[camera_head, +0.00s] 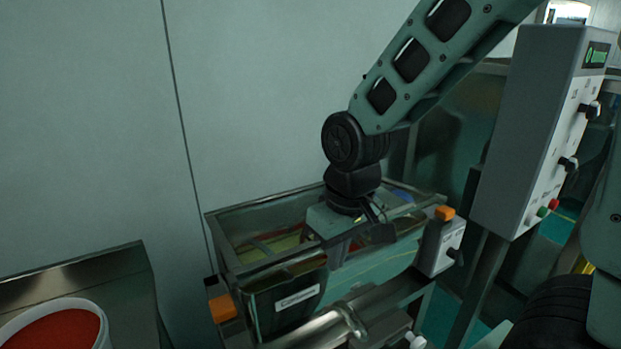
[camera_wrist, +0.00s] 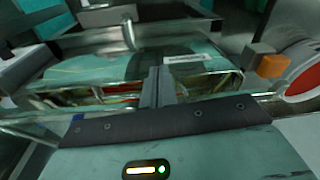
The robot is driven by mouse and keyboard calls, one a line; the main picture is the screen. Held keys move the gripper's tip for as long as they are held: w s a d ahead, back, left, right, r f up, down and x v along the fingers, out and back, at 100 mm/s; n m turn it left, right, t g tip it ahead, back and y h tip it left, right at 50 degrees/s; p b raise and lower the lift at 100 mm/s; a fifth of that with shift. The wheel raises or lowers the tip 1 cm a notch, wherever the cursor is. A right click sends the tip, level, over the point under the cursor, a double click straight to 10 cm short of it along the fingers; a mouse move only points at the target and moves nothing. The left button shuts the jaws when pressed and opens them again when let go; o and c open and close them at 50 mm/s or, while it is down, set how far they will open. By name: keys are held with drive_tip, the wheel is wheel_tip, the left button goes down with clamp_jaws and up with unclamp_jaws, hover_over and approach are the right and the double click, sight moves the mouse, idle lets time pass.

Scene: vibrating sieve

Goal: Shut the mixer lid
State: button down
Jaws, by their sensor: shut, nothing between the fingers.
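A rectangular metal-framed machine (camera_head: 232,215), which I take to be the mixer, stands below my arm. A greenish glassy panel (camera_head: 380,264) is on its near side, and the panel also shows in the wrist view (camera_wrist: 100,68). I cannot tell for sure whether this panel is the lid, or how far it is shut. My gripper (camera_head: 338,254) is shut and empty at the machine's top, close to the panel. In the wrist view its fingers (camera_wrist: 157,86) are together in front of the frame. Contact cannot be made out, and my arm hides part of the opening.
Orange blocks (camera_head: 444,213) sit at the machine's corners. A grey control box (camera_head: 525,130) with knobs stands at the right. A white container with red contents (camera_head: 55,325) is at the lower left. A plain wall (camera_head: 90,130) rises behind. A curved metal pipe (camera_head: 330,318) is in front.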

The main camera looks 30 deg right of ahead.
drive_tip(key=w+a+r+m+g+p, duration=0.1)
drive_tip(key=w+r+p, duration=0.3)
drive_tip(key=r+p, duration=0.3)
drive_tip(key=w+a+r+m+g+p, duration=0.15)
drive_tip(key=w+r+p, duration=0.3)
drive_tip(key=r, duration=0.45)
drive_tip(key=shift+n+h, duration=0.3)
drive_tip(key=shift+n, duration=0.15)
drive_tip(key=s+f+p, duration=0.1)
drive_tip(key=f, duration=0.3)
drive_tip(key=s+f+p, duration=0.1)
drive_tip(key=f, duration=0.4)
drive_tip(key=s+d+f+p, duration=0.1)
drive_tip(key=f+p, duration=0.1)
drive_tip(key=f, duration=0.2)
drive_tip(key=shift+f, duration=0.35)
